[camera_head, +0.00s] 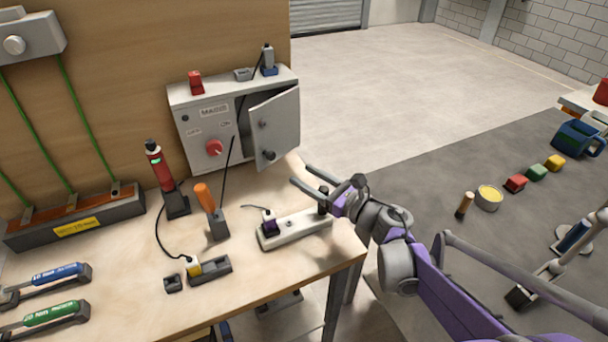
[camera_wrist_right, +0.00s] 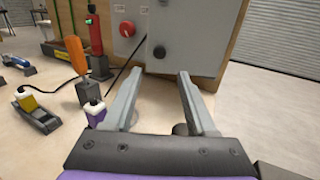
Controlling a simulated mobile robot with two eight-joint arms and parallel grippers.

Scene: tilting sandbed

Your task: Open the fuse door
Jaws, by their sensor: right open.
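The grey fuse box (camera_head: 205,112) stands at the back of the workbench, with a red rotary switch (camera_head: 214,147) on its front. Its fuse door (camera_head: 285,112) is on the right side and stands ajar, with a dark gap along its left edge. The door carries a dark knob (camera_head: 264,124) and a lower dark round part (camera_head: 268,155). My right gripper (camera_head: 300,175) is open and empty, in front of and below the door, apart from it. In the right wrist view the door (camera_wrist_right: 195,35) and knob (camera_wrist_right: 159,52) show beyond the open fingers (camera_wrist_right: 160,74). My left gripper is out of view.
A white power strip (camera_head: 295,230) lies under my right gripper. An orange-handled tool (camera_head: 203,197) and a red device (camera_head: 160,165) stand left of it. A red block (camera_head: 196,82) sits on the box. Open floor lies to the right of the bench.

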